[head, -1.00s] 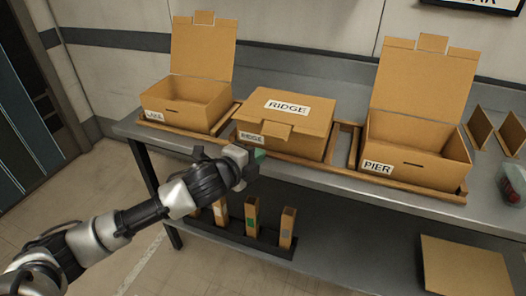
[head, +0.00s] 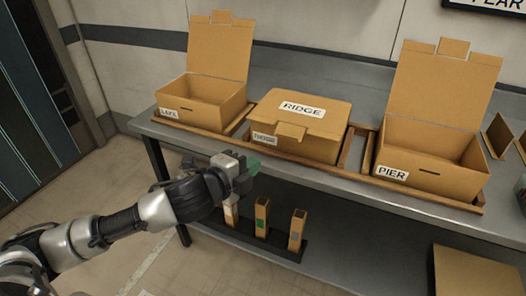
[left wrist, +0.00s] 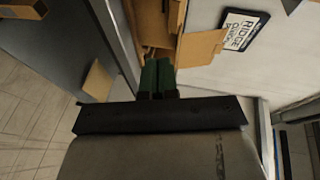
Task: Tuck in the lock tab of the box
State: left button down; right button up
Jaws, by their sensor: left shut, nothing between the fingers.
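The cardboard box labelled RIDGE (head: 326,114) stands in the middle of the bench with its lid down. Its lock tab (head: 291,131) sticks out over the front wall, outside the box. My left gripper (head: 253,166), with green fingertips, is below and left of the tab in the head view, apart from it. The left wrist view shows its fingertips (left wrist: 157,76) together with nothing held. A cardboard flap (left wrist: 200,47) shows beyond them; I cannot tell which box it belongs to. My right gripper is not in view.
Open boxes with raised lids stand on either side, one on the left (head: 205,98) and one labelled PIER (head: 430,160). Wooden rails (head: 357,152) frame the boxes on the grey bench (head: 330,176). Upright cardboard tubes (head: 262,222) stand in a dark rack below.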

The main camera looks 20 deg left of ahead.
pick_arm(q)
jog(key=d+r+n+y+p, duration=0.3)
jog(key=r+n+p, duration=0.6)
jog(key=n, duration=1)
jog(key=y+p, duration=0.1)
jog(key=p, duration=0.1)
jog(key=shift+w+d+n+g+p, duration=0.25)
jog(key=shift+d+n+g+p, duration=0.05)
jog(key=shift+n+g+p, duration=0.1)
jog(key=p, duration=0.2)
send_near(291, 130)
notch_tip(291, 130, up, 2)
jog(key=w, duration=0.3)
jog(key=shift+w+d+f, duration=0.1)
jog(key=shift+w+f, duration=0.2)
jog(key=shift+f, duration=0.55)
jog(key=shift+w+d+f, duration=0.1)
jog(key=shift+w+f, duration=0.2)
jog(key=shift+f, duration=0.55)
